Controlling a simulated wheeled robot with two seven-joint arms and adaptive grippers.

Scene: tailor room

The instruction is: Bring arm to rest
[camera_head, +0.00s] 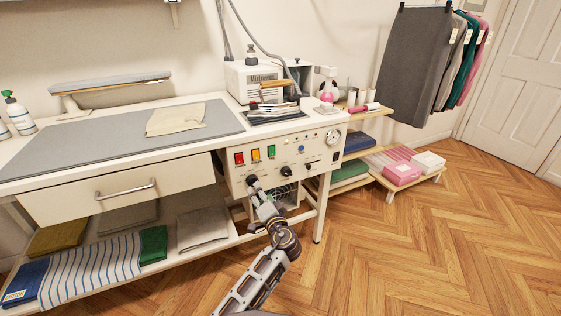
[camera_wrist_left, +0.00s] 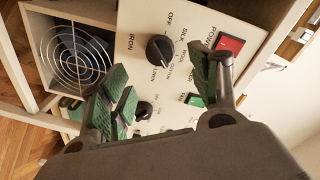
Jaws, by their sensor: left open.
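The ironing station's cream control panel (camera_head: 272,157) faces me in the head view. My left gripper (camera_head: 257,187) is in front of its lower left part, by a black knob (camera_head: 251,181). In the left wrist view, my left gripper (camera_wrist_left: 163,82) is open with green-padded fingers apart. The black iron knob (camera_wrist_left: 160,47), with its fabric settings around it, shows beyond the gap between the fingers. I see nothing held. The red power switch (camera_wrist_left: 229,44) is close to the right finger. I cannot tell whether a finger touches the panel. My right gripper is not in view.
A round fan grille (camera_wrist_left: 76,56) is beside the panel. A closed drawer (camera_head: 120,190) is left of it, above a shelf with folded fabrics (camera_head: 95,268). A low rack (camera_head: 385,178) stands right. The wooden floor (camera_head: 430,250) at right is clear.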

